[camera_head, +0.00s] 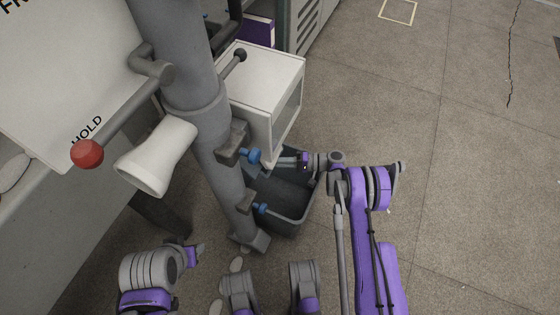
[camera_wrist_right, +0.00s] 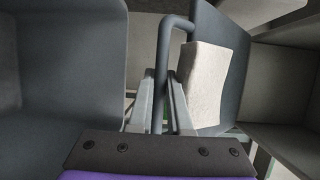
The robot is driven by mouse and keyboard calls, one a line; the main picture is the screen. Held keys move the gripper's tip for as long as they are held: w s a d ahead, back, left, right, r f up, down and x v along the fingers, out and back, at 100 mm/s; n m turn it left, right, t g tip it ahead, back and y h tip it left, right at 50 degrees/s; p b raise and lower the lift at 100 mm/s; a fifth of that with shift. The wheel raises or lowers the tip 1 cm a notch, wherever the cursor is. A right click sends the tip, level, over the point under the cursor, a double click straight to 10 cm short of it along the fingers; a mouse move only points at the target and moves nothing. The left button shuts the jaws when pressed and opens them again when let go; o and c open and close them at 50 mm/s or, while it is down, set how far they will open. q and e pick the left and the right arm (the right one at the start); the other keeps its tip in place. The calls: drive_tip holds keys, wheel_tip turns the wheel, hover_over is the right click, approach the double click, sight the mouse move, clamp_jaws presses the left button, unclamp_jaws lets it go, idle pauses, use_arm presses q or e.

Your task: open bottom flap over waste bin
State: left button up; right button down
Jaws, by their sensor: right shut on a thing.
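The dark grey waste bin (camera_head: 303,222) stands on the floor below the white box with a glass side (camera_head: 262,75), and my right arm reaches over its rim. My right gripper (camera_head: 284,161) is at the box's lower edge. In the right wrist view its fingers (camera_wrist_right: 162,100) are shut on a grey bent handle bar (camera_wrist_right: 163,52). The bar joins a dark grey panel (camera_wrist_right: 232,62), which looks like the flap; how far it is open I cannot tell. A pale block (camera_wrist_right: 204,82) sits beside the fingers. My left gripper (camera_head: 197,252) is low at left, its fingers unclear.
A thick grey column (camera_head: 180,60) with blue knobs (camera_head: 251,156) stands left of the bin. A red-balled lever (camera_head: 88,154) and a white cone (camera_head: 155,155) stick out nearby. The floor (camera_head: 460,170) at right is clear.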

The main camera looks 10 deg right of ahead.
drive_tip(key=shift+w+a+f, duration=0.5)
drive_tip(key=shift+a+f, duration=0.1)
drive_tip(key=shift+a, duration=0.1)
drive_tip(key=c, duration=0.8)
unclamp_jaws()
drive_tip(key=shift+c, duration=0.2)
use_arm(q)
drive_tip(key=shift+d, duration=0.1)
use_arm(e)
drive_tip(key=shift+d, duration=0.15)
